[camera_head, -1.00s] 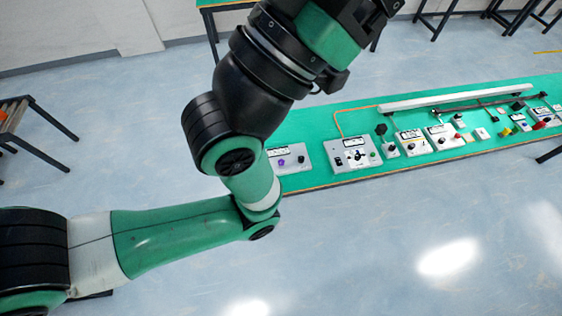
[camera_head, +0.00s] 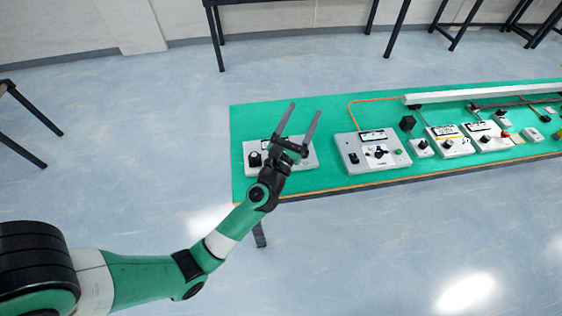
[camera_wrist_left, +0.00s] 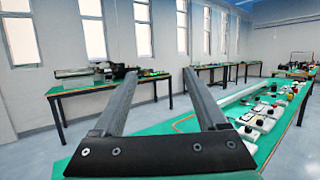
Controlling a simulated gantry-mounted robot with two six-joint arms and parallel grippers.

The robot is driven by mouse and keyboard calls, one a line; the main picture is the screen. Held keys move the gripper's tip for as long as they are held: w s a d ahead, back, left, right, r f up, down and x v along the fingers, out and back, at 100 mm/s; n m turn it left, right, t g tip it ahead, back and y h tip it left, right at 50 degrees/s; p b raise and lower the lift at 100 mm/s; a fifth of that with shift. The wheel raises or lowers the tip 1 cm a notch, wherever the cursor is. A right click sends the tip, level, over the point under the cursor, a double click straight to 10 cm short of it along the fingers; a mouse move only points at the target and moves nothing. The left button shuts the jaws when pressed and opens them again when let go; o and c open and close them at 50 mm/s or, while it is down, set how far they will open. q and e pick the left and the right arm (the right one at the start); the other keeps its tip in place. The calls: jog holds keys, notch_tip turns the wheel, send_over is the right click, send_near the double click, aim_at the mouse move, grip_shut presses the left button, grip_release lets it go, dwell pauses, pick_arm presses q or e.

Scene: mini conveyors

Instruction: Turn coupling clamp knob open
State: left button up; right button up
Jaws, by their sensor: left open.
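My left gripper (camera_head: 305,110) is open, its two fingers pointing up and away over the left end of the green table. In the left wrist view its fingers (camera_wrist_left: 161,72) are spread with nothing between them. A light grey box (camera_head: 306,164) sits beneath and behind the gripper, partly hidden by it. A black knob (camera_head: 255,159) shows on the box's left side, apart from the fingers. Other grey boxes carry knobs too, including a black one (camera_head: 379,152) on the middle box. I cannot tell which knob is the coupling clamp knob. My right gripper is out of view.
The green table (camera_head: 325,116) holds a row of boxes to the right. A long white bar (camera_head: 480,93) and an orange cable (camera_head: 349,108) lie along its back. Black-legged tables stand behind. The floor in front is clear.

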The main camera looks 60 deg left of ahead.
pick_arm(q)
jog(key=s+a+f+g+b, duration=0.1)
jog(key=s+f+b, duration=0.2)
jog(key=f, duration=0.8)
jog(key=s+a+f+n+g+b, duration=0.1)
jog(key=s+a+f+g+b, duration=0.1)
jog(key=f+b, duration=0.4)
jog(key=s+a+f+g+b, duration=0.1)
jog(key=s+a+f+b, duration=0.1)
jog(key=f, duration=1.4)
jog(key=shift+s+a+f+g+b, duration=0.15)
jog(key=shift+s+g+b, duration=0.25)
jog(key=shift+s+b, duration=0.65)
jog(key=shift+w+a, duration=0.15)
jog(key=shift+w, duration=0.05)
jog(key=shift+w+a+r, duration=0.1)
jog(key=shift+w+r, duration=0.1)
jog(key=b+x, duration=0.2)
jog(key=x, duration=0.8)
jog(key=shift+w+a+f+b, duration=0.15)
jog(key=shift+w+b, duration=0.05)
jog(key=shift+b, duration=0.2)
jog(key=shift+w+a, duration=0.3)
jog(key=shift+w, duration=0.05)
grip_shut()
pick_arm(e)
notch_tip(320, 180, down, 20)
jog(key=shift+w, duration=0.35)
